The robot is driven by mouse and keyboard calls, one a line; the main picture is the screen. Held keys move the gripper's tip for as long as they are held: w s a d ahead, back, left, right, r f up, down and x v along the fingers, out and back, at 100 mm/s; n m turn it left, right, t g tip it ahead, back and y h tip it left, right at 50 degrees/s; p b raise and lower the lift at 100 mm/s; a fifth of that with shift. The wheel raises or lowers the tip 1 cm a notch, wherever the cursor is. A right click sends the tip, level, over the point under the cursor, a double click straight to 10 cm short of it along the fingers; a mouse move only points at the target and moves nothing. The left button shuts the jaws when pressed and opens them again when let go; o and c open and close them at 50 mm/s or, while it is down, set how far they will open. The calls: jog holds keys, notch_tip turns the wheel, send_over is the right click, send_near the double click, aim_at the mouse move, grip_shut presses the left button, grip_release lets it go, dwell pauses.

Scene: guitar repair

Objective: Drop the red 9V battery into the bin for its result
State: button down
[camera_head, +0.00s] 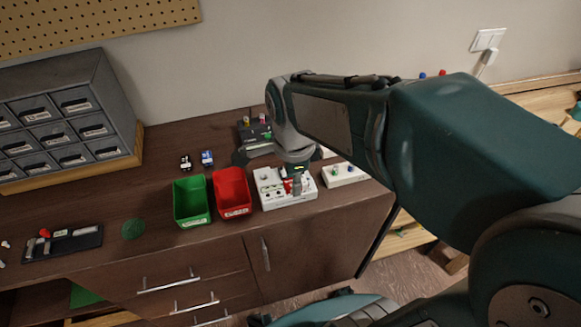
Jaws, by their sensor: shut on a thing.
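My gripper (294,183) points down over the white tester box (267,188) on the bench. It is shut on the red 9V battery (288,185), a small patch of which shows at the fingers. The fingers hide much of the battery, and I cannot tell whether it touches the tester. A green bin (177,207) and a red bin (219,207), both open-topped with labels on the front, stand side by side left of the tester. The red bin is the nearer one to my gripper.
Two small batteries, one black (186,162) and one blue (207,158), stand behind the bins. A white block with knobs (346,174) is right of the tester. A drawer cabinet (60,110) stands back left. A black tray (85,241) lies front left.

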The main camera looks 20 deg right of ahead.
jog(key=shift+r, duration=1.9)
